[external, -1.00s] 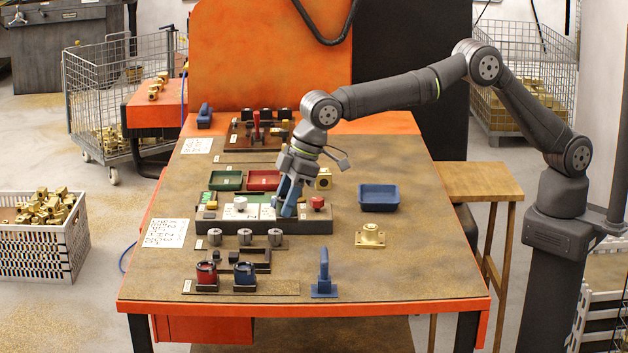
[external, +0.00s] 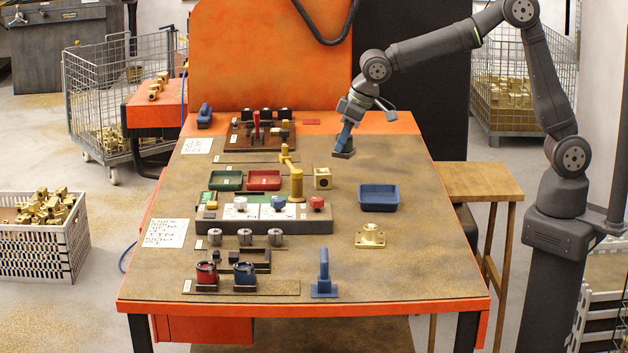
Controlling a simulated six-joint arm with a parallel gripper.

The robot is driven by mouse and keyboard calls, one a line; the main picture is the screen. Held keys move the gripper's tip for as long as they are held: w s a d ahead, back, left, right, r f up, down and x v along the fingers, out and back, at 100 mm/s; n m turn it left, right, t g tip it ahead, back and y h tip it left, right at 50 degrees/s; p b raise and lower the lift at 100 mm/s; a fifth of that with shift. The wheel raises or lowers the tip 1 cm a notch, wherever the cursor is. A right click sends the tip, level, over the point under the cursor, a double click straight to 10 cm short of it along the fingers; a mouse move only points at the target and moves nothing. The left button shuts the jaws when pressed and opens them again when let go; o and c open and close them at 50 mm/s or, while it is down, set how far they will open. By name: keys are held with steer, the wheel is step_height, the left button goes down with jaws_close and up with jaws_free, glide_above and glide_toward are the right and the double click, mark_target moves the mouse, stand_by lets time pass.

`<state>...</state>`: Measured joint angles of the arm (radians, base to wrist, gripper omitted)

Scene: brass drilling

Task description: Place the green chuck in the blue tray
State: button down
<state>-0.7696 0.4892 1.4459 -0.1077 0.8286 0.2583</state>
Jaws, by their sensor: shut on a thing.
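My gripper (external: 345,141), with blue fingers, is at the back right of the bench, tilted downward. It is shut on a small dark piece (external: 343,154), held above the bench top. The piece is too small and dark to tell whether it is the green chuck. The blue tray (external: 379,203) lies at the right of the bench, in front of my gripper and a little to its right. It looks empty.
A brass post with an arm (external: 296,182) rises behind the grey console (external: 265,227). A brass block (external: 322,178) lies left of the blue tray, a brass flange (external: 370,236) in front of it. A blue-handled stand (external: 323,275) is at the front. Bench right of my gripper is clear.

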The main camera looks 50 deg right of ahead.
steer(key=s+d+f+m+h, duration=0.1)
steer(key=s+d+m, duration=0.1)
steer(key=d, duration=0.7)
steer(key=s+d+f+m, duration=0.1)
steer(key=s+d, duration=0.1)
steer(key=d, duration=0.7)
steer(key=a+f, duration=0.2)
steer(key=a, duration=0.1)
steer(key=s+a+f, duration=0.1)
steer(key=a+f, duration=0.1)
steer(key=a, duration=0.2)
steer(key=a+f, duration=0.3)
steer(key=shift+s+a, duration=0.3)
steer(key=shift+a, duration=0.05)
steer(key=shift+f, duration=1.95)
steer(key=shift+f, duration=0.2)
steer(key=c, duration=0.9)
jaws_free()
steer(key=shift+r, duration=0.1)
steer(key=v, duration=1.2)
steer(key=shift+s, duration=0.25)
